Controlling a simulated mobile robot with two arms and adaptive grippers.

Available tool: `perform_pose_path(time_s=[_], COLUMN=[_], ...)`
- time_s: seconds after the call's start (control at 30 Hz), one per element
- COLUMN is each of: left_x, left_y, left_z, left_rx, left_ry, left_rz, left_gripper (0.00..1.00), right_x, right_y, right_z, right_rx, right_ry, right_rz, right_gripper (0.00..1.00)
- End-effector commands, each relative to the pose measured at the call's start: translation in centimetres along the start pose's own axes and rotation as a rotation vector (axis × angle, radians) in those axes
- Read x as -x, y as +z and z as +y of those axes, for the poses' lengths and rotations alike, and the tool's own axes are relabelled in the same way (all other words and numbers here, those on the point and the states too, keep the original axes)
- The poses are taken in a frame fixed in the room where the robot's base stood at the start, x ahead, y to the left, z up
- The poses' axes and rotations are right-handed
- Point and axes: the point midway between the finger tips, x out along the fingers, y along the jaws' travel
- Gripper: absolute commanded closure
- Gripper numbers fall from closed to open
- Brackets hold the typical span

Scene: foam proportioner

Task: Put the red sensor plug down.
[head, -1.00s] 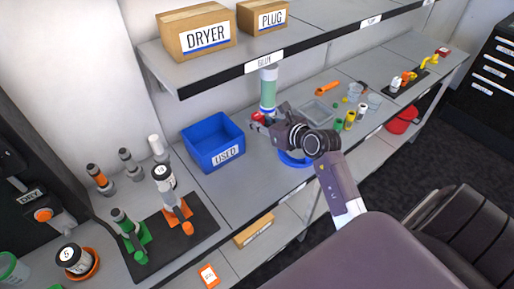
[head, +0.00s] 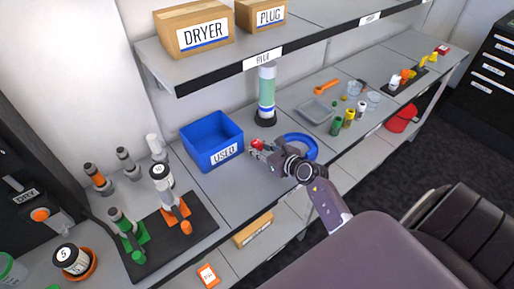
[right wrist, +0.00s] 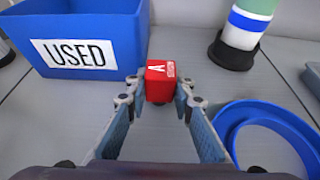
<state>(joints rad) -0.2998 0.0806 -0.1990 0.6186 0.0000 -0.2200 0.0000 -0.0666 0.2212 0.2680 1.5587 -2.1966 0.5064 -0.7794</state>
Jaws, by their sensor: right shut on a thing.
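The red sensor plug (head: 257,144) is a small red block. In the right wrist view the plug (right wrist: 161,82) shows white marks and sits between the fingertips. My right gripper (head: 259,149) is shut on it, just right of the blue USED bin; it also shows in the right wrist view (right wrist: 160,88). The plug is over or on the grey bench top; I cannot tell whether it touches the surface. My left gripper is not in view.
The blue USED bin (head: 213,143) stands left of the plug. A green and white cylinder on a black base (head: 266,95) stands behind. A blue ring (head: 303,142) lies to the right. A black mat with fittings (head: 204,222) lies at the left. Bare bench (head: 225,184) shows in front.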

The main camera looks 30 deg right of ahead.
Motion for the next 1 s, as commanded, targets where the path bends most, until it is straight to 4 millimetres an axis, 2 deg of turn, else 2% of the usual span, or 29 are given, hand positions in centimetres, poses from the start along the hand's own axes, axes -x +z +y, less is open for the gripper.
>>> perform_pose_path(time_s=[0.2,0.23,0.37,0.73,0.87,1.0], left_x=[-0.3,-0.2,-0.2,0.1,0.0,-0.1], left_y=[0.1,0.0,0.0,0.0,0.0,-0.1], left_z=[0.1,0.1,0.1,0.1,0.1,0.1], left_rx=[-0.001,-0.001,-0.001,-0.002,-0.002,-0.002], left_ry=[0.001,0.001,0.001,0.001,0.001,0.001], left_rz=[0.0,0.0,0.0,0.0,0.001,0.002], left_gripper=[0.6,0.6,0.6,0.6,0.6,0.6], right_x=[-0.2,-0.1,-0.1,0.2,1.6,4.1], right_y=[-0.4,-0.3,-0.3,0.2,-0.1,-0.2], right_z=[0.0,0.0,0.0,0.0,0.0,0.0], right_rx=[0.0,0.0,0.0,0.0,0.001,0.002], right_ry=[0.0,0.0,0.0,0.0,0.0,0.0], right_rz=[0.0,0.0,0.0,0.0,0.002,0.002], right_gripper=[1.0,0.75,0.61,0.61,0.61,0.61])
